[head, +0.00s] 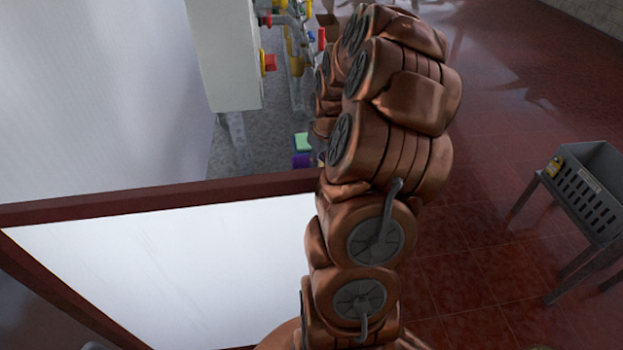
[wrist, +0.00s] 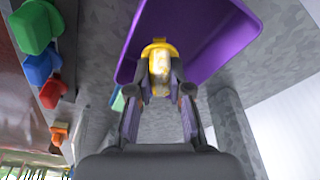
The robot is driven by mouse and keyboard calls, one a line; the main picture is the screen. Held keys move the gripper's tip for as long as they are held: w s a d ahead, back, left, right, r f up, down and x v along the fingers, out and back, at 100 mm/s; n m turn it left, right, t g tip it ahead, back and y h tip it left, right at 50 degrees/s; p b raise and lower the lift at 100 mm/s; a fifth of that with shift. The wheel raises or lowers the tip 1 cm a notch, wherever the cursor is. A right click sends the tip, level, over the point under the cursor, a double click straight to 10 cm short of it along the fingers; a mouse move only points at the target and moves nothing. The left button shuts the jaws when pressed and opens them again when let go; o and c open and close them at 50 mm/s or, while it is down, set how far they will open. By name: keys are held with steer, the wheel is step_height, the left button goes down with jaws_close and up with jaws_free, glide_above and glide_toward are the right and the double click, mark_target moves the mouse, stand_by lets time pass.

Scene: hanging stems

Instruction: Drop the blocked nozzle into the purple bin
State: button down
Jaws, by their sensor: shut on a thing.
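In the wrist view my gripper (wrist: 160,92) is shut on a small yellow and whitish piece, the nozzle (wrist: 159,66), which sticks out beyond the fingertips. The purple bin (wrist: 238,38) fills the top of that view, behind the nozzle as the camera sees it. The nozzle overlaps the bin in the picture; I cannot tell its distance from the bin. In the head view a small part of the purple bin (head: 301,160) shows left of my arm. My arm hides the gripper and nozzle there.
Green (wrist: 36,26), blue (wrist: 41,67) and red (wrist: 52,93) pieces line the left of the wrist view. In the head view, a white box (head: 225,50) and a red-framed panel (head: 160,203) stand left. A grey slotted crate (head: 590,195) stands right, with open floor before it.

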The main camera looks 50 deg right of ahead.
steer(key=c, duration=1)
jaws_free()
steer(key=shift+r, duration=0.15)
step_height(320, 180, up, 12)
steer(key=s, duration=0.2)
steer(key=shift+s+a+f, duration=0.2)
